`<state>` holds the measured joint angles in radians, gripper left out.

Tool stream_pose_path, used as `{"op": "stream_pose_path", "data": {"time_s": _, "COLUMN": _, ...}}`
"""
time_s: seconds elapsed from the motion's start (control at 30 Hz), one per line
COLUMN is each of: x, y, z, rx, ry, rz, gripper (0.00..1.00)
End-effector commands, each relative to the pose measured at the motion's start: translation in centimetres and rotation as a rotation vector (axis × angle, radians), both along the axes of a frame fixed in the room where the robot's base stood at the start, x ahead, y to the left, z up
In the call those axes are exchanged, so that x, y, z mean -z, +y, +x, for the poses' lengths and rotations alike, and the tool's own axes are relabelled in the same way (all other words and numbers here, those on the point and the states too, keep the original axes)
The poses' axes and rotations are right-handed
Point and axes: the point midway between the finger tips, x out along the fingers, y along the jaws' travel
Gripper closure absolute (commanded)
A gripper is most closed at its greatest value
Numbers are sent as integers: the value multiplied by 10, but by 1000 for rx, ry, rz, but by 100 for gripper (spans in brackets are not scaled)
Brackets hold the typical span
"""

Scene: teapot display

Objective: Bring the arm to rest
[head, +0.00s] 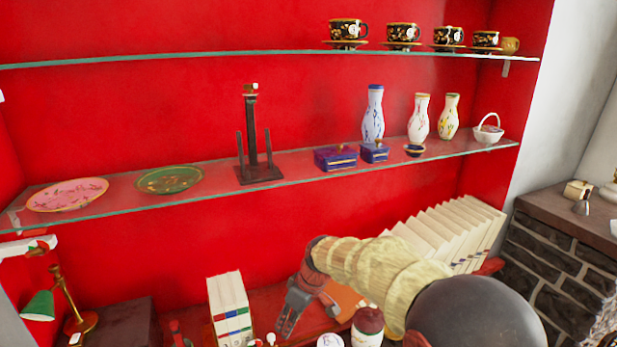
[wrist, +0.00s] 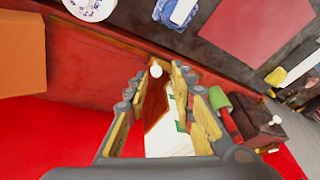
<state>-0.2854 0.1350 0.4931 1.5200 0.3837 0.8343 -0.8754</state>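My gripper (head: 287,322) hangs low at the front of the red shelf unit, below the glass shelves, with its fingers pointing down. My arm reaches in from the bottom right. In the wrist view my gripper (wrist: 160,75) has its two fingers spread apart, with a gap between them. Through the gap show a dark red-brown thing with a small round white top (wrist: 156,71) and pale books. They look to be beyond the fingers, and I see no grip on anything.
White books (head: 229,305) stand left of my gripper. A row of cream books (head: 445,235) leans behind my arm. A glass shelf (head: 330,182) above bears plates, vases and blue boxes. A green lamp (head: 40,305) is far left. An orange box (wrist: 22,55) lies left in the wrist view.

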Motion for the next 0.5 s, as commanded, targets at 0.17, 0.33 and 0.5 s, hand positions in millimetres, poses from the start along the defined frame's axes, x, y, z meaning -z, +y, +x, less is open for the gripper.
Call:
{"op": "stream_pose_path", "data": {"time_s": 0.17, "x": 6, "y": -32, "z": -51, "rx": 197, "ry": 115, "rz": -56, "gripper": 75}}
{"op": "stream_pose_path", "data": {"time_s": 0.33, "x": -22, "y": -76, "z": -102, "rx": 396, "ry": 150, "rz": -96, "gripper": 75}}
{"op": "stream_pose_path", "data": {"time_s": 0.5, "x": -54, "y": -123, "z": -154, "rx": 579, "ry": 136, "rz": -117, "gripper": 75}}
